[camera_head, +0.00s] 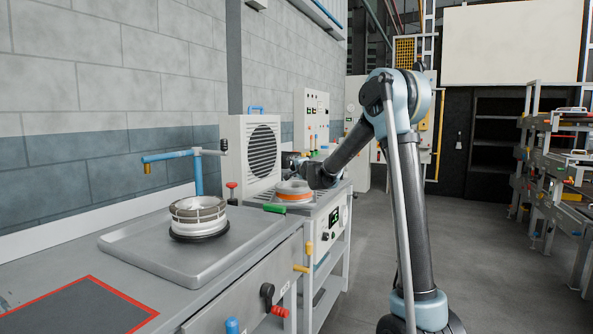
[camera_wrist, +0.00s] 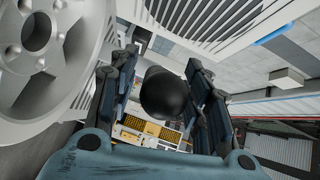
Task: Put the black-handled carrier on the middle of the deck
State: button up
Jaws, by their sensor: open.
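My gripper (camera_wrist: 160,72) is open in the wrist view, with a finger on each side of a round black knob (camera_wrist: 166,95). The knob looks like the black handle of the carrier; I cannot tell whether the fingers touch it. A silver spoked wheel (camera_wrist: 38,35) fills the left of the wrist view. In the head view my gripper (camera_head: 291,160) is small, above a low round white piece with an orange band (camera_head: 293,190) on the far unit. The deck cannot be picked out with certainty; a flat steel tray (camera_head: 135,243) lies on the near bench.
Stacked pale rings on a black base (camera_head: 198,217) stand on the tray, beside a blue tap (camera_head: 175,156). A grilled white box (camera_head: 252,150) stands close behind my gripper. A green handle (camera_head: 274,208) sticks out nearby. Racks (camera_head: 560,175) stand right; the floor between is clear.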

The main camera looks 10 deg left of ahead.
jog(key=v, duration=1.1)
jog(key=shift+s, duration=0.25)
jog(key=s+d+f+n+g+h, duration=0.2)
jog(key=s+d+f, duration=0.7)
jog(key=s, duration=0.8)
jog(key=s+d+f+n+g+h, duration=0.2)
jog(key=s+d+f+n+g, duration=0.3)
jog(key=s, duration=1.1)
jog(key=s+d+f+n+g+h, duration=0.3)
jog(key=s+d+f+g, duration=0.3)
jog(key=s+d+f, duration=0.7)
jog(key=s+d+n, duration=0.1)
jog(key=s+d, duration=0.1)
jog(key=s, duration=0.2)
jog(key=shift+s+d, duration=0.3)
jog(key=shift+d, duration=0.05)
jog(key=shift+w+f, duration=0.1)
jog(key=shift+f, duration=0.05)
jog(key=shift+w+f, duration=0.2)
jog(key=shift+w, duration=0.3)
